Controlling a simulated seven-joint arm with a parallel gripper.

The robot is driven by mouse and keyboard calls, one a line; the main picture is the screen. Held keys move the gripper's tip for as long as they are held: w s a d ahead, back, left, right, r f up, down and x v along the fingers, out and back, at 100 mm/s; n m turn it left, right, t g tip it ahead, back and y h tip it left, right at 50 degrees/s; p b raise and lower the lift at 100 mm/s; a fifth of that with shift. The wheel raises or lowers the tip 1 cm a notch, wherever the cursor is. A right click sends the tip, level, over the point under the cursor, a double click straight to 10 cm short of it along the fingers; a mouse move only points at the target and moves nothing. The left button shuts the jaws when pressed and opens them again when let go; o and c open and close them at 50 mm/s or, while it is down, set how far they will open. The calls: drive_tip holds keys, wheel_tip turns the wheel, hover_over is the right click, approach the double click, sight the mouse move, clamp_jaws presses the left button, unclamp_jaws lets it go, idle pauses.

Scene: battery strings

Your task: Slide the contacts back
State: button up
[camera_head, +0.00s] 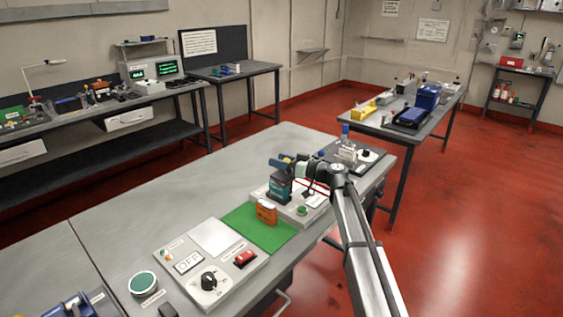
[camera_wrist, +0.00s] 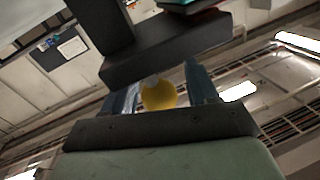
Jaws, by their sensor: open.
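Contact with the knob cannot be told. A black bar (camera_wrist: 165,52) crosses in front of the fingers, hiding part of them. Which parts are the contacts cannot be told.
An orange block (camera_head: 267,211) stands on a green mat (camera_head: 258,232) beside the panel. A control panel (camera_head: 212,262) with a dial and red switch lies nearer, left. A dark unit with a blue-topped part (camera_head: 346,145) sits behind my arm.

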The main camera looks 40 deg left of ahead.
clamp_jaws()
idle(0.4)
drive_tip(key=shift+w, duration=0.1)
